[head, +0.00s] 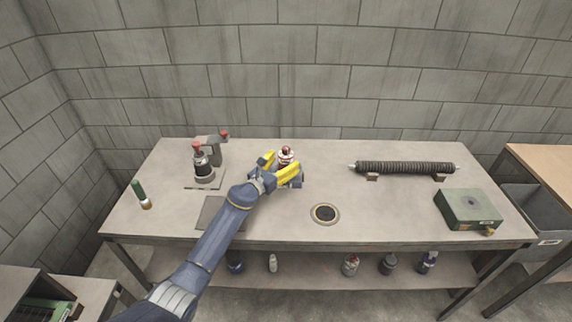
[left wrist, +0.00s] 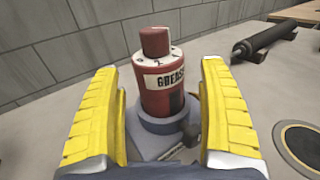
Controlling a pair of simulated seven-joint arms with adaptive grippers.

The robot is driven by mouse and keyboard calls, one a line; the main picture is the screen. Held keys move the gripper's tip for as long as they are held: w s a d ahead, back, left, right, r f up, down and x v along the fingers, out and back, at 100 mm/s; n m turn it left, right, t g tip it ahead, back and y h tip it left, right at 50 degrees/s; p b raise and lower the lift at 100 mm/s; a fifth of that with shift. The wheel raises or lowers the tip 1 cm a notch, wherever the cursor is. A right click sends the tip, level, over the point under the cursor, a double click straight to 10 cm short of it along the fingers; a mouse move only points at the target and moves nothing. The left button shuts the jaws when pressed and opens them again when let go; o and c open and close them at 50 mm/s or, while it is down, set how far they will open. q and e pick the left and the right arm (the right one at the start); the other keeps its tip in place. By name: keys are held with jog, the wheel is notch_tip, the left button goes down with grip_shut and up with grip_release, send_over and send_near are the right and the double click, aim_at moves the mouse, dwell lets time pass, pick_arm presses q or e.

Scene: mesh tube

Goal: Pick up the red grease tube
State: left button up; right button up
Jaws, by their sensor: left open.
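The red grease tube (left wrist: 160,82) stands upright in the left wrist view, with a red cap, a pale collar and a label reading "GREASE". Its base sits in a grey-blue round holder. In the head view the tube (head: 286,156) shows at the back middle of the table, partly hidden by my gripper. My left gripper (head: 278,166) is open, its yellow fingers on either side of the tube. In the left wrist view the gripper (left wrist: 160,115) shows gaps between both fingers and the tube. My right gripper is not in view.
A red-knobbed press-like device (head: 205,165) stands left on the table (head: 330,180), with a green tube (head: 139,193) farther left. A round hole (head: 324,213) is at the front middle. A dark ribbed rod (head: 405,167) and a green box (head: 468,209) lie right. A block wall stands behind.

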pick_arm(q)
jog(key=shift+x, duration=0.95)
jog(key=c, duration=1.3)
jog(key=shift+c, duration=0.5)
jog(key=shift+r, duration=0.2)
